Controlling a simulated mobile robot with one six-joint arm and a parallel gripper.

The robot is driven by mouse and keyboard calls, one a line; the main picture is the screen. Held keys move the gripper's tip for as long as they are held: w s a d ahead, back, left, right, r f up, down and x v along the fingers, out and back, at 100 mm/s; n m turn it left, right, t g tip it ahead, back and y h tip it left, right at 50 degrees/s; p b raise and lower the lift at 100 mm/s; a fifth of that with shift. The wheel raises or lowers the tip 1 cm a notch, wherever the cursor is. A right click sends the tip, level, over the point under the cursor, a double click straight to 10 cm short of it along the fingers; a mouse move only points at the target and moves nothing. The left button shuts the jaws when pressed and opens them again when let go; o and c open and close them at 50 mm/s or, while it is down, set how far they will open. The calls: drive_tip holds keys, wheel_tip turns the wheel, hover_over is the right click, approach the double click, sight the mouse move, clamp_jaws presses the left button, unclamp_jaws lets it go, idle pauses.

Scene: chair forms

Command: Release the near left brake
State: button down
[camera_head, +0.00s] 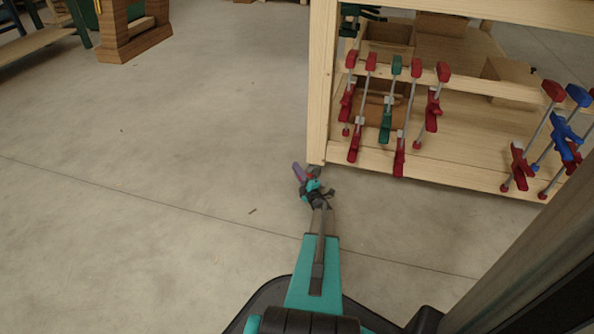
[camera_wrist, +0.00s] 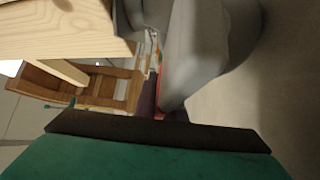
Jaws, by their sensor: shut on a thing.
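My gripper (camera_head: 312,187) is low by the floor, at the near left corner leg of the wooden cart (camera_head: 322,90). A small caster (camera_head: 314,171) with dark and reddish parts shows there, right at the gripper's tip. In the wrist view a large grey rounded part (camera_wrist: 195,55), likely the caster, fills the upper middle. A thin red-orange edge, likely the near left brake (camera_wrist: 180,115), shows under it, mostly hidden behind the dark edge of my gripper. My gripper is shut on it; the fingertips are hard to see. I cannot tell the brake's exact tilt.
Several red, green and blue clamps (camera_head: 396,67) hang on the cart's front rail. A wooden trestle (camera_head: 135,40) stands at the upper left. The concrete floor (camera_head: 150,170) to the left is clear.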

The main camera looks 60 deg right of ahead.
drive_tip(key=shift+s, duration=0.15)
drive_tip(key=c, duration=1.8)
unclamp_jaws()
drive_tip(key=shift+c, duration=0.2)
drive_tip(key=shift+r+p, duration=1.2)
drive_tip(key=shift+r, duration=0.45)
drive_tip(key=shift+s+a+r, duration=0.1)
drive_tip(key=shift+a+r, duration=0.15)
drive_tip(key=shift+r, duration=0.05)
drive_tip(key=o, duration=0.6)
drive_tip(key=s+a+p, duration=0.1)
drive_tip(key=a, duration=0.1)
drive_tip(key=s+a+p, duration=0.1)
drive_tip(key=s+a, duration=0.1)
drive_tip(key=shift+s+r, duration=0.1)
drive_tip(key=shift+r, duration=0.3)
drive_tip(key=shift+c, duration=0.2)
drive_tip(key=s+a+p, duration=0.1)
drive_tip(key=a, duration=0.1)
drive_tip(key=s+a+p, duration=0.1)
drive_tip(key=s+a, duration=0.3)
drive_tip(key=a, duration=0.1)
drive_tip(key=shift+s+r+p, duration=0.1)
drive_tip(key=shift+r+p, duration=0.15)
drive_tip(key=shift+p, duration=0.15)
drive_tip(key=c, duration=0.6)
drive_tip(key=shift+o, duration=0.2)
drive_tip(key=shift+s+a+f, duration=0.1)
drive_tip(key=shift+s+a, duration=0.4)
drive_tip(key=shift+a, duration=0.15)
